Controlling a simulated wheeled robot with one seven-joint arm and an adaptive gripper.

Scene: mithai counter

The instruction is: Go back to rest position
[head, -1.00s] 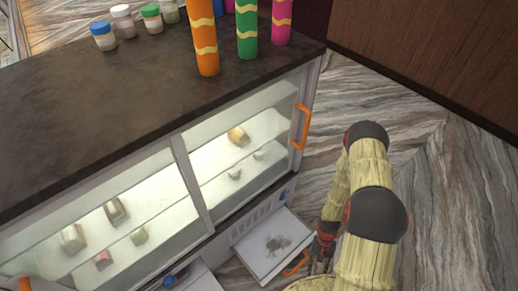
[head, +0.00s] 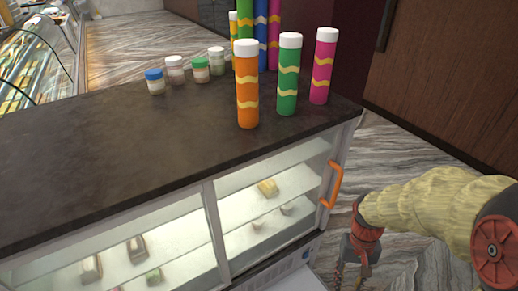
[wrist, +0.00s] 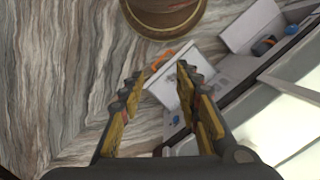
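My gripper (head: 355,275) hangs at the lower right of the head view, right of the display counter and near its orange door handle (head: 331,184). Its tips are at the bottom edge of that view. In the wrist view my gripper (wrist: 158,78) has its two fingers spread, with nothing between them. My yellow-sleeved arm reaches in from the right of the head view.
An open white drawer (wrist: 174,88) is pulled out low under the counter (head: 100,150). Orange, green and pink tubes and small jars stand on top. Sweets lie behind the glass. Marble floor (wrist: 60,80) is clear beside it.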

